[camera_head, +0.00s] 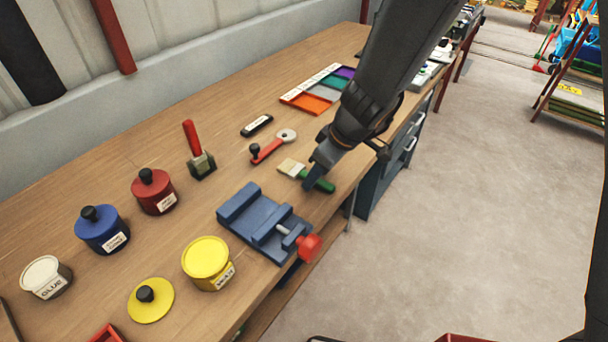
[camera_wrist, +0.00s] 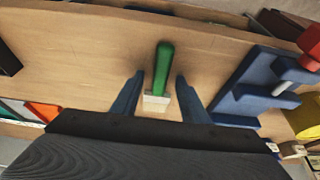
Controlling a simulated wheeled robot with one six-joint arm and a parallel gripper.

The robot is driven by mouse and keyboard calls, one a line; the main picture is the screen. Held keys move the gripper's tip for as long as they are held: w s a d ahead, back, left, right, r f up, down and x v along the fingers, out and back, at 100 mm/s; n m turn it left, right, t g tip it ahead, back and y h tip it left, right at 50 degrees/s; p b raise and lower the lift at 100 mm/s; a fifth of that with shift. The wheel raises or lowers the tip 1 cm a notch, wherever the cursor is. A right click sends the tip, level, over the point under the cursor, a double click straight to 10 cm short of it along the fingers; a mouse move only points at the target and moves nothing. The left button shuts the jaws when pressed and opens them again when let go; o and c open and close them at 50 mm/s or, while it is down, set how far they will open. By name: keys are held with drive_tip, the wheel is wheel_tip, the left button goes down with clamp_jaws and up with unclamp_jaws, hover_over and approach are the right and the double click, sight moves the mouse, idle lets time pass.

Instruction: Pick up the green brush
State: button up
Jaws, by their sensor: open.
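The green brush lies flat on the wooden workbench, with a green handle and a pale bristle head (camera_head: 291,168). In the head view its handle (camera_head: 322,184) is partly covered by my gripper (camera_head: 312,186), which reaches down over it from the upper right. In the wrist view the green brush (camera_wrist: 163,70) lies between my two blue-grey fingers, handle pointing away and bristle end nearest me. My gripper (camera_wrist: 160,92) is open, with one finger on each side of the brush and a visible gap on both sides. I cannot tell the exact height of the fingertips above the bench.
A blue vise (camera_head: 262,222) with a red knob stands close to the brush. A red-handled tool (camera_head: 268,149), a black marker-like object (camera_head: 256,125) and a coloured tray (camera_head: 303,102) lie behind. The workbench (camera_head: 225,100) has bare patches.

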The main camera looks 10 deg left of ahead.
clamp_jaws()
drive_tip(key=shift+r, duration=0.1)
idle(0.4)
